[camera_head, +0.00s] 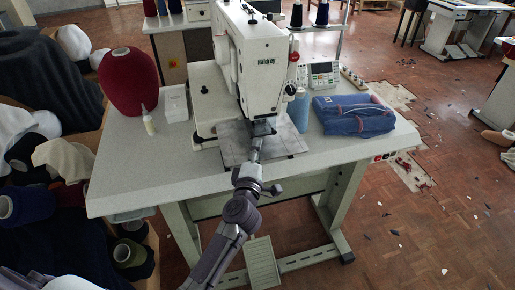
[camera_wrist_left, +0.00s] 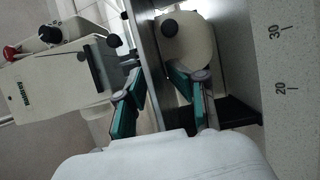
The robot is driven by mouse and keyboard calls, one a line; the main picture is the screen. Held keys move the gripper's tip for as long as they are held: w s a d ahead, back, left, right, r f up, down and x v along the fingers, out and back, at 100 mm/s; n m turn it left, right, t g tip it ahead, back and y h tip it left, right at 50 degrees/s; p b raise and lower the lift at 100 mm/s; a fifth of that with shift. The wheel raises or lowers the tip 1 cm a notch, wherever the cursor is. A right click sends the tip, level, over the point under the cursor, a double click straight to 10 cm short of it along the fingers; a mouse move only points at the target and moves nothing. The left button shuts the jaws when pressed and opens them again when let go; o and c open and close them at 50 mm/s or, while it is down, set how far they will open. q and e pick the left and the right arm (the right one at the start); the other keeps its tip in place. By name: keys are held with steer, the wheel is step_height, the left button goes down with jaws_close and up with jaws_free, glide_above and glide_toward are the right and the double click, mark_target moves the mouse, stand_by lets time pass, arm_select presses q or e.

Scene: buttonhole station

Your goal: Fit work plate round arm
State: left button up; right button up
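The work plate (camera_head: 234,146) is a flat grey metal sheet, roughly level under the head of the white sewing machine (camera_head: 262,70). In the left wrist view the plate (camera_wrist_left: 146,50) is seen nearly edge-on, between the machine head and the rounded, pale machine arm (camera_wrist_left: 190,45). My left gripper (camera_head: 256,146) is at the plate's front edge. My right gripper is not in view.
On the table (camera_head: 130,175) stand a red yarn cone (camera_head: 128,82), a small bottle (camera_head: 148,121) and a white box (camera_head: 175,103) at left. A blue cone (camera_head: 298,110) and folded blue cloth (camera_head: 353,116) lie at right. The table's front left is clear.

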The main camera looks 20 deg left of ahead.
arm_select(q)
steer(key=s+d, duration=0.2)
steer(key=s, duration=0.9)
steer(key=s+d+f+m+g+h, duration=0.15)
steer(key=s+f+m, duration=0.3)
steer(key=f, duration=0.75)
steer(key=s+f+m+g+h, duration=0.25)
steer(key=f+m, duration=0.35)
steer(key=f, duration=0.6)
steer(key=s+d+f+m+g+h, duration=0.1)
steer(key=s+f+m+g, duration=0.3)
steer(key=f, duration=0.8)
steer(key=s+a+f+m+g, duration=0.2)
steer(key=s+f, duration=0.4)
steer(key=s, duration=0.4)
steer(key=s+a+f+m+g+y, duration=0.1)
steer(key=s+a+f+m+g, duration=0.2)
steer(key=s+f, duration=0.3)
steer(key=s+a+f+m+g+y, duration=0.1)
steer(key=s+a+f+g, duration=0.3)
steer(key=s, duration=1.1)
steer(key=shift+f+m+p, duration=0.35)
steer(key=shift+f+m, duration=0.5)
steer(key=shift+f, duration=0.1)
